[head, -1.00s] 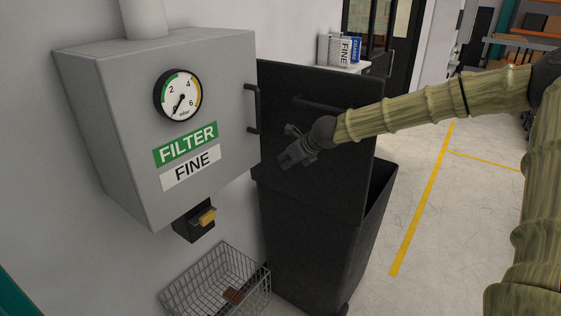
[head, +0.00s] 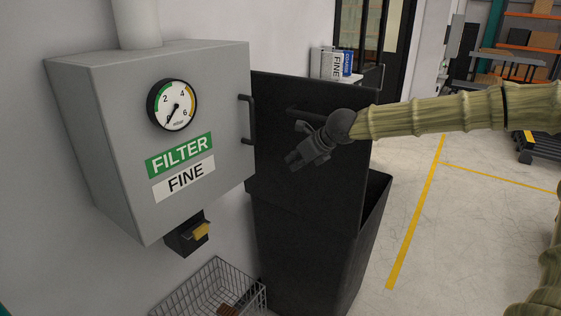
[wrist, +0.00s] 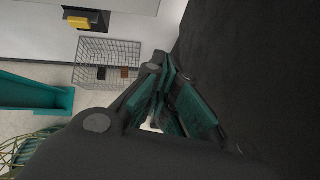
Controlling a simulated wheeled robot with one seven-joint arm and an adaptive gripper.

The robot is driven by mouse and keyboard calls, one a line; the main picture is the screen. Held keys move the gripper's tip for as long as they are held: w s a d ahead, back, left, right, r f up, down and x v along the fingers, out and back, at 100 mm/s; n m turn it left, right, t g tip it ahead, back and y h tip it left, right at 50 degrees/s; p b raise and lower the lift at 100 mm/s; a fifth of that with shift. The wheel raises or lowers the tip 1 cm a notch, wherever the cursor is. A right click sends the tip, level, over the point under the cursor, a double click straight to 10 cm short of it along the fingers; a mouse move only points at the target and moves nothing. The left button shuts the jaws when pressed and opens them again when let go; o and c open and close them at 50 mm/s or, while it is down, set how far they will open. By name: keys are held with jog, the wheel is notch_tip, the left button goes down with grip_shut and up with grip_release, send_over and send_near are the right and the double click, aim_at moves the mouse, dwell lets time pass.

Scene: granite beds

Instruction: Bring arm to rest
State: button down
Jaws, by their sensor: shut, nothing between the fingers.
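My gripper (head: 295,160) is dark grey and shut, with nothing between its fingers. In the head view it hangs in the air in front of the black bin's raised lid, right of the grey filter cabinet (head: 90,90). My arm reaches in from the right edge. In the wrist view my gripper (wrist: 165,110) shows its teal finger pads close together beside a large dark surface.
The black bin (head: 300,245) stands open behind my gripper. A yellow latch (head: 201,231) sits below the cabinet, above a wire basket (head: 195,290) holding a brown block (head: 228,310). The floor right of the bin is clear, with yellow lines.

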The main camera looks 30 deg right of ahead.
jog(key=s+a+f+n+g+h+b, duration=0.1)
jog(key=s+a+f+n+g+b, duration=0.3)
jog(key=f, duration=0.9)
jog(key=s+a+f+n+t+h, duration=0.15)
jog(key=s+f+n, duration=0.45)
jog(key=f, duration=0.6)
jog(key=s+a+f+n+g+h+b, duration=0.2)
jog(key=s+f+n, duration=0.3)
jog(key=f, duration=0.8)
jog(key=s+a+f+n+g+b, duration=0.1)
jog(key=s+f+n, duration=0.4)
jog(key=s, duration=0.5)
jog(key=s+a+f+n+g+y+b, duration=0.1)
jog(key=s+a+f+n+b, duration=0.2)
jog(key=s+f, duration=0.6)
jog(key=s+a+f+n+g+b, duration=0.2)
jog(key=s+a+f+n, duration=0.3)
jog(key=s+f+n, duration=0.3)
jog(key=s, duration=0.4)
jog(key=shift+s+a+n, duration=0.3)
jog(key=shift+s+n, duration=0.1)
jog(key=shift+y, duration=0.25)
